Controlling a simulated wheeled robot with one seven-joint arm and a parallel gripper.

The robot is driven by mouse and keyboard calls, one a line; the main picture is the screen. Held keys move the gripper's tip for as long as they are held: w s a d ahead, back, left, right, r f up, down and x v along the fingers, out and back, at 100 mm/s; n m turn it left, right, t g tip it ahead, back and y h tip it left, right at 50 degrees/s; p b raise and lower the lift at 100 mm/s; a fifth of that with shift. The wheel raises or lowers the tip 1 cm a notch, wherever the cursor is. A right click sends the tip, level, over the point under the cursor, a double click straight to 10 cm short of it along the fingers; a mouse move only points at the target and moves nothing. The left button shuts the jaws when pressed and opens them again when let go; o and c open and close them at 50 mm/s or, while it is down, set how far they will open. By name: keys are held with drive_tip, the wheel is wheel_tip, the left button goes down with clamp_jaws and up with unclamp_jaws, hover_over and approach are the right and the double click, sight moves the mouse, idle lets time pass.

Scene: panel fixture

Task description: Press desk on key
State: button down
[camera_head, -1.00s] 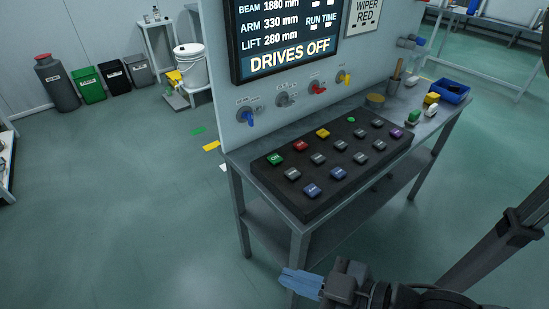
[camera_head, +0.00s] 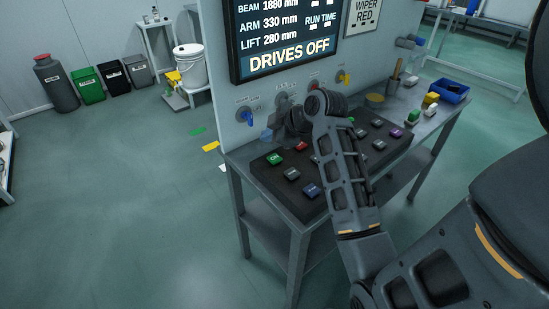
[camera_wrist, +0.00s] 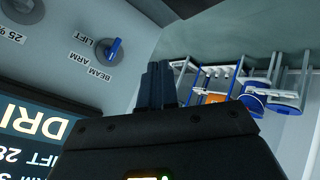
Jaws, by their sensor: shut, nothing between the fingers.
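The key desk (camera_head: 258,166) is a dark sloped box of coloured keys on the grey table. A green key (camera_head: 275,159) sits at its left end, with a red key (camera_head: 301,147) to the right. Their lettering is too small to read surely. My gripper (camera_head: 267,135) reaches over the back left of the desk, close to the panel, its bluish fingertips appearing just above the green key in the picture. I cannot tell the height gap. In the wrist view the fingers (camera_wrist: 157,82) are together and empty. My arm hides several middle keys.
The panel's screen (camera_head: 290,56) reads DRIVES OFF. A blue knob (camera_head: 244,115) is on the panel left of my gripper; a blue knob also shows in the wrist view (camera_wrist: 114,50). A blue tray (camera_head: 452,91) stands at the table's far right.

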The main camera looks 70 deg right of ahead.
drive_tip(key=shift+n, duration=0.4)
drive_tip(key=d+r, duration=0.1)
drive_tip(key=s+d+r, duration=0.1)
drive_tip(key=d, duration=0.1)
drive_tip(key=shift+d+r, duration=0.1)
drive_tip(key=shift+d, duration=0.05)
drive_tip(key=b, duration=0.6)
hover_over(277, 159)
wheel_tip(277, 159, down, 7)
drive_tip(key=shift+r, duration=0.1)
drive_tip(key=shift+f+b, duration=0.65)
drive_tip(key=shift+f, duration=0.4)
idle(0.6)
drive_tip(key=shift+f, duration=0.4)
